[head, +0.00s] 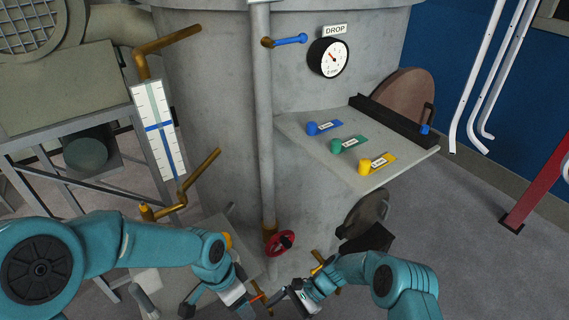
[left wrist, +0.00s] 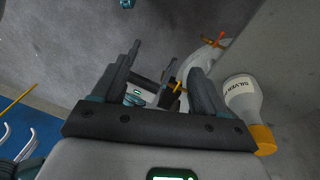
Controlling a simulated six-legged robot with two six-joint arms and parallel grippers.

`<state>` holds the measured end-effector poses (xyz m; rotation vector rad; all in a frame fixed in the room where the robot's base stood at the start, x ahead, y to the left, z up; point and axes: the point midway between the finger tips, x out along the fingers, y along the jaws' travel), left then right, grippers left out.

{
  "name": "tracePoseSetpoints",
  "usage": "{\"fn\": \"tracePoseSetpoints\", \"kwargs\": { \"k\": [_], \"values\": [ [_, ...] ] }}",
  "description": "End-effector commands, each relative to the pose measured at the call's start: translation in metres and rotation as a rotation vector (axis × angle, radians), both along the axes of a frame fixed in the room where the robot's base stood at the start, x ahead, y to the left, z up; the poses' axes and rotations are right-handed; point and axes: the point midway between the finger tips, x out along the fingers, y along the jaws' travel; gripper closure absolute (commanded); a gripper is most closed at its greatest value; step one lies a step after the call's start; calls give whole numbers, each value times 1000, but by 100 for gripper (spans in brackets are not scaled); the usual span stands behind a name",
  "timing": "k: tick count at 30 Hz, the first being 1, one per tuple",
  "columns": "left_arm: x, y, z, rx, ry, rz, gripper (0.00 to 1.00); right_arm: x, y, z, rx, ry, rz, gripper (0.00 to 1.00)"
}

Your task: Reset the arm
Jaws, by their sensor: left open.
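My left arm (head: 150,243) is teal and reaches in from the left. Its gripper (head: 232,298) is low in the head view, close to the foot of the grey tank. In the left wrist view the gripper's two dark fingers (left wrist: 165,60) stand apart with nothing held between them. My right arm (head: 400,280) comes in from the lower right. Its gripper (head: 283,297) points left, close to the left one; its jaw opening is too small to judge.
A grey tank (head: 215,100) with a shelf (head: 310,150) of coloured tags stands ahead. A red valve wheel (head: 279,243) is above the grippers. A white bottle with an orange cap (left wrist: 242,98) is beside the left gripper's right finger. Open floor (head: 460,220) lies to the right.

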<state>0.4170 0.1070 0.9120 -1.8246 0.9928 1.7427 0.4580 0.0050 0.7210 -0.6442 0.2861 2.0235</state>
Motion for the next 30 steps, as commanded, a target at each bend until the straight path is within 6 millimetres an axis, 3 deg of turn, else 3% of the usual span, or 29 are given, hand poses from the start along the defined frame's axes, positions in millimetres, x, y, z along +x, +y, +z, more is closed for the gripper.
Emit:
{"fn": "tracePoseSetpoints", "kwargs": {
  "k": [1,6,12,19,30],
  "values": [
    [-10,0,-22,-21,30,68,27,-13,-13,-8,-54,-54,24,1],
    [-45,-1,-84,-92,99,359,27,-65,-65,-27,-228,-317,179,1],
    [-91,4,-135,-129,168,711,27,-124,-110,-10,-323,-652,413,1],
    [-124,12,-159,-128,198,955,27,-162,-123,23,-331,-905,564,1],
    [-128,14,-162,-127,200,989,27,-167,-124,29,-329,-945,583,1]
  ]
}}
